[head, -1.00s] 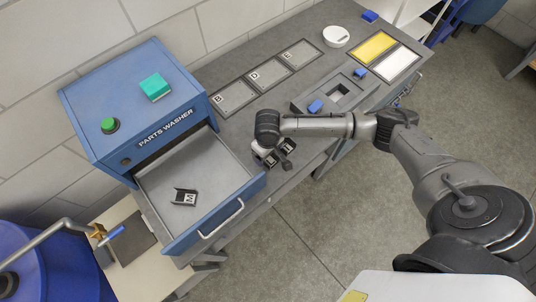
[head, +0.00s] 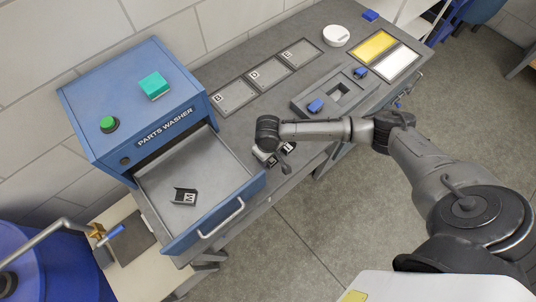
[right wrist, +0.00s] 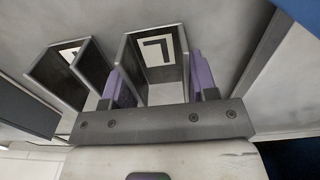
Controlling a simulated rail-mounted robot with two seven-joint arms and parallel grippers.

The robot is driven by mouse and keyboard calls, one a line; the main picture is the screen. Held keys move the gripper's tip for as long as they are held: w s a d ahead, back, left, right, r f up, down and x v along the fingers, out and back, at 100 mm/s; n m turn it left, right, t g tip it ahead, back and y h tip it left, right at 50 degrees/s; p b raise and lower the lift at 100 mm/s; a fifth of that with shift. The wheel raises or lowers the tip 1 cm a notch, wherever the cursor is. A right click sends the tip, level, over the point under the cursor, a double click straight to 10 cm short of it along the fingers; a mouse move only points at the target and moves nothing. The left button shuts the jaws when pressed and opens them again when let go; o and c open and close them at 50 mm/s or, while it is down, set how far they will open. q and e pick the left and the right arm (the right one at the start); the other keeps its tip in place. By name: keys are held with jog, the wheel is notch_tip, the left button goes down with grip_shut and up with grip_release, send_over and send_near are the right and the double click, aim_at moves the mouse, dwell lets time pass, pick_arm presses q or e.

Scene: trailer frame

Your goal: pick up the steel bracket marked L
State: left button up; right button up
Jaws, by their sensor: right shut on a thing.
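The steel bracket marked L (right wrist: 157,60) is a grey U-shaped channel with a black L on a white label. In the right wrist view it stands between the two purple finger pads of my right gripper (right wrist: 157,84), which is shut on its side walls. In the head view my right gripper (head: 272,156) is low at the bench's front edge, right of the open drawer, and mostly hides the bracket. I cannot tell whether the bracket touches the bench. A bracket marked M (head: 184,197) lies in the drawer. My left gripper is not in view.
Another bracket (right wrist: 70,70) stands close left of the gripper in the right wrist view. The blue parts washer (head: 135,100) has its drawer (head: 237,205) pulled out. A grey fixture (head: 325,110) with blue clamps and marked plates B, D, E (head: 268,74) lie farther along the bench.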

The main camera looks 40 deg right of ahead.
jog(key=c, duration=0.4)
jog(key=shift+r, duration=0.1)
